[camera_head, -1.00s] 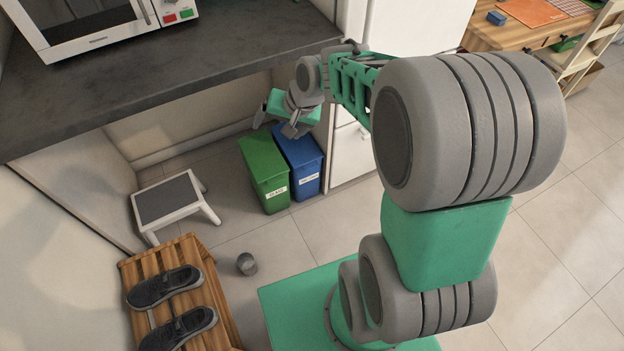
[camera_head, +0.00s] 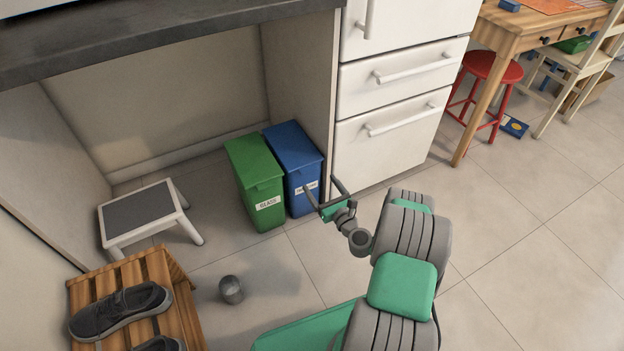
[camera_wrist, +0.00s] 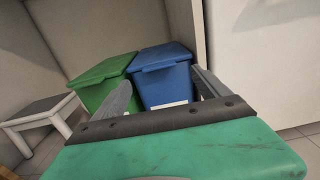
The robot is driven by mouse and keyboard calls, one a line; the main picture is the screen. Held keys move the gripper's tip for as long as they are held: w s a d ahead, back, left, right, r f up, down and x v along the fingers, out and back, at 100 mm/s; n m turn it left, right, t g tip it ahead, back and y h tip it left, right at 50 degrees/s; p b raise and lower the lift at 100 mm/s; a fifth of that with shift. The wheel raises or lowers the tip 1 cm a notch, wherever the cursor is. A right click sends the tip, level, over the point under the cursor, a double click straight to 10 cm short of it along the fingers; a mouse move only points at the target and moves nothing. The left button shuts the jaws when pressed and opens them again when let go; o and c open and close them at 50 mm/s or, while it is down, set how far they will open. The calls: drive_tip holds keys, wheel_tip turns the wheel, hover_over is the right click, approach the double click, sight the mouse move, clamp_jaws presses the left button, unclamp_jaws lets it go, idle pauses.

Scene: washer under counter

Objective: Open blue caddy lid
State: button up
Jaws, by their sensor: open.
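The blue caddy (camera_head: 298,165) stands on the floor under the counter, against the right side panel, with its lid (camera_head: 292,146) shut. It carries a white label on its front. In the wrist view the blue caddy (camera_wrist: 166,82) stands ahead, between my gripper's two fingers. My gripper (camera_head: 322,187) is open and empty in front of the caddy, near the label's height in the head view. I cannot tell whether a finger touches the caddy. In the wrist view my gripper (camera_wrist: 164,92) points at the caddy's front.
A green caddy (camera_head: 258,185) labelled GLASS stands close on the blue one's left. White drawers (camera_head: 390,125) stand to the right. A step stool (camera_head: 145,212), a small grey cup (camera_head: 231,290) and a wooden rack with shoes (camera_head: 118,308) are to the left.

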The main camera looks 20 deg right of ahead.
drive_tip(key=w+a+b, duration=0.1)
drive_tip(key=w+b, duration=0.1)
drive_tip(key=w, duration=0.4)
drive_tip(key=shift+w, duration=0.3)
clamp_jaws()
idle(0.6)
